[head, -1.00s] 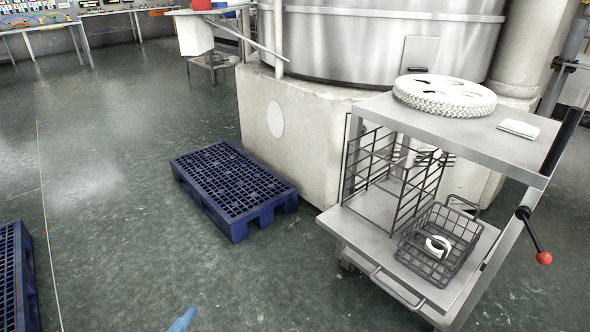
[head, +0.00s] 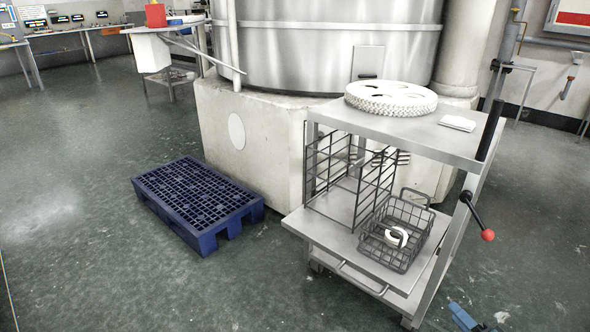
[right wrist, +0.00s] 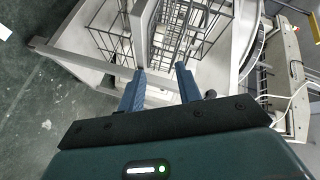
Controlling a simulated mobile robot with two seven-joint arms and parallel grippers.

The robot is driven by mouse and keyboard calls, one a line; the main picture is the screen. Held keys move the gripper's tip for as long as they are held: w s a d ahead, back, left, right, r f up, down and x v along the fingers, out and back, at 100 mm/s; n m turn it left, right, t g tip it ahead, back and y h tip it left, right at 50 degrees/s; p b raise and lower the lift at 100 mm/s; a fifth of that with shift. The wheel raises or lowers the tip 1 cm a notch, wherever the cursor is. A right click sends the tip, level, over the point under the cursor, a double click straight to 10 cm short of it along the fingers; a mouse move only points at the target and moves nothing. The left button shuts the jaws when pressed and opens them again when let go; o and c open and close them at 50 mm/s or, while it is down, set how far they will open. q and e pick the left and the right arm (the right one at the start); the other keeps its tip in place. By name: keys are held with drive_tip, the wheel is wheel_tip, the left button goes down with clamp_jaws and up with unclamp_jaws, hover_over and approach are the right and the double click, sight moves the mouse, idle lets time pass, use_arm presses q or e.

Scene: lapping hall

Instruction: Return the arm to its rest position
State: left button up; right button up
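My right gripper (head: 465,318) shows only in part at the bottom right edge of the head view, low over the floor in front of the trolley. In the right wrist view its two blue fingers (right wrist: 160,82) are spread apart with nothing between them. Beyond them are the trolley's frame and wire racks. My left gripper is in neither view.
A steel trolley (head: 335,240) carries a round white-edged plate (head: 391,98), a folded cloth (head: 457,123), a wire rack (head: 350,180) and a wire basket (head: 396,235) holding a white ring. A blue pallet (head: 197,200) lies left. Open floor (head: 80,260) spreads left.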

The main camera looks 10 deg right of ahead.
drive_tip(key=s+a+r+n+g+y, duration=0.2)
drive_tip(key=s+a+r+n+y, duration=0.15)
drive_tip(key=a+n, duration=0.55)
drive_tip(key=s+a+r+n+g+y, duration=0.25)
drive_tip(key=s+a+n, duration=0.25)
drive_tip(key=a+n, duration=0.4)
drive_tip(key=s+a+r+n+g+y, duration=0.2)
drive_tip(key=s+a+r+n, duration=0.2)
drive_tip(key=a+n, duration=0.5)
drive_tip(key=w+a+r+m+t+h, duration=0.35)
drive_tip(key=m+t, duration=0.25)
drive_tip(key=m, duration=0.3)
use_arm(q)
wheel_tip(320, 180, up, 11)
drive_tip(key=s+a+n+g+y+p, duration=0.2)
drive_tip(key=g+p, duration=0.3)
drive_tip(key=p, duration=2.3)
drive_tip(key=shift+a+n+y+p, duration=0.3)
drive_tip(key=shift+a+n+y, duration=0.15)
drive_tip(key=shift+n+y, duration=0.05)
use_arm(e)
wheel_tip(320, 180, up, 12)
drive_tip(key=s+d+m+g+h, duration=0.1)
drive_tip(key=d+m+g+h, duration=0.1)
drive_tip(key=g, duration=0.3)
drive_tip(key=shift+s+r+m+h, duration=0.2)
drive_tip(key=shift+m+h, duration=0.15)
drive_tip(key=shift+m, duration=0.35)
